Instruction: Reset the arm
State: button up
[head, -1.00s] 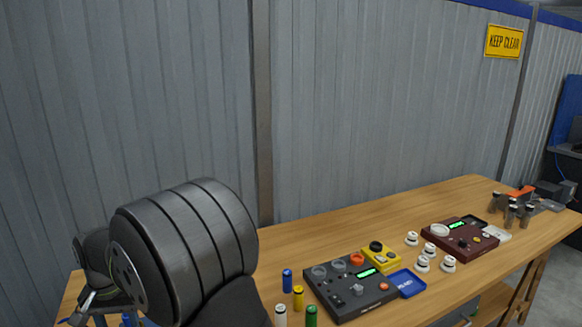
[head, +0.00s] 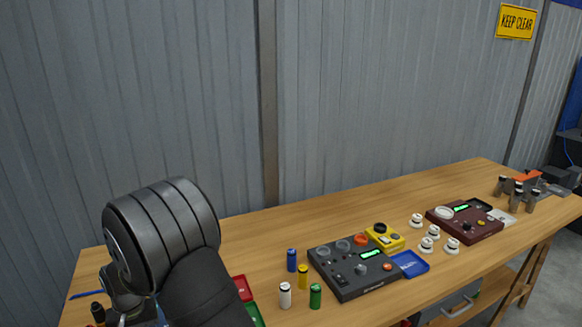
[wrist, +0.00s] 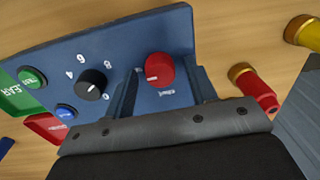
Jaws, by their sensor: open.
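My gripper (wrist: 168,88) shows in the wrist view with its dark fingers apart, one on each side of a red knob (wrist: 160,70) on a blue panel (wrist: 130,45). I cannot tell whether the fingers touch the knob. The panel also carries a black knob (wrist: 91,83), a green button (wrist: 32,77) and a blue button (wrist: 66,111). In the head view, my dark arm fills the lower left and hides most of the gripper and the panel.
Blue (head: 291,260), yellow (head: 303,277), white (head: 285,295) and green (head: 315,296) cylinders stand right of my arm. Beyond them are a dark grey console (head: 345,285), white knobbed pieces (head: 433,232) and a maroon console (head: 470,222). The table's back strip (head: 330,220) is clear.

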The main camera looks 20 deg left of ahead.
jog(key=n, duration=0.7)
jog(key=shift+a+n, duration=0.1)
jog(key=shift+n, duration=0.3)
jog(key=n, duration=0.6)
jog(key=shift+n+h, duration=0.3)
jog(key=shift+s, duration=0.1)
jog(key=m, duration=0.3)
jog(key=shift+m, duration=0.4)
jog(key=m, duration=0.4)
jog(key=shift+m, duration=1)
